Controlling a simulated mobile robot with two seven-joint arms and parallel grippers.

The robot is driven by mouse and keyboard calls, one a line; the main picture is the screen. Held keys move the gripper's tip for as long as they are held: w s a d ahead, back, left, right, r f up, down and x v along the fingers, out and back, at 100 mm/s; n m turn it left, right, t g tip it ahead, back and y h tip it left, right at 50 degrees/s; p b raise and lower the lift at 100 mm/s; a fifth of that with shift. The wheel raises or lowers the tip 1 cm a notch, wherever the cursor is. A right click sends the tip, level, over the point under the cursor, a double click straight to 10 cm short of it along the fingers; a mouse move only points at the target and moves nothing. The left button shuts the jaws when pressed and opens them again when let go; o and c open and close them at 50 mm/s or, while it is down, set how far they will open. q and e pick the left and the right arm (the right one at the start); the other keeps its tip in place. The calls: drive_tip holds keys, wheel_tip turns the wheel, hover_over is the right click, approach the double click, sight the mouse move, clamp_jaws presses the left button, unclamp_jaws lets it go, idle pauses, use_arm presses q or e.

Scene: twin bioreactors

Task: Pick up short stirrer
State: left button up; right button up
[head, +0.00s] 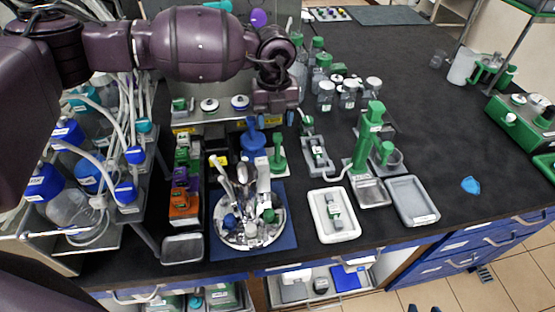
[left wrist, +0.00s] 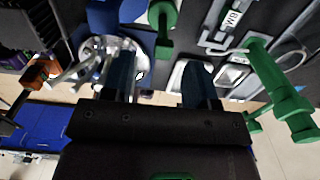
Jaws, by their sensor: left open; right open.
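A round metal tray (head: 279,237) stands on a blue mat near the bench's front edge. It holds several upright pale and metal pieces and small blue and green parts; I cannot tell which one, if any, is the short stirrer. A blue stand-like piece (head: 253,142) and a green one (head: 278,160) stand just behind it. My left gripper (head: 274,117) hangs above and behind these, pointing down. In the left wrist view its two fingers (left wrist: 160,82) are apart with nothing between them; the tray (left wrist: 88,42) shows beyond the left finger. My right gripper is not in view.
A bottle rack (head: 105,215) with tubes fills the left. A tall green device (head: 366,140) stands right of the mat, with a white tray (head: 320,230) and a grey tray (head: 412,200) before it.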

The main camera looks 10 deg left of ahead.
sight(277, 135)
use_arm(q)
drive_tip(key=f, duration=0.4)
drive_tip(key=shift+s+d+f, duration=0.15)
drive_tip(key=shift+s+d, duration=0.1)
drive_tip(key=shift+d, duration=0.15)
drive_tip(key=shift+f, duration=0.45)
drive_tip(key=shift+c, duration=0.3)
clamp_jaws()
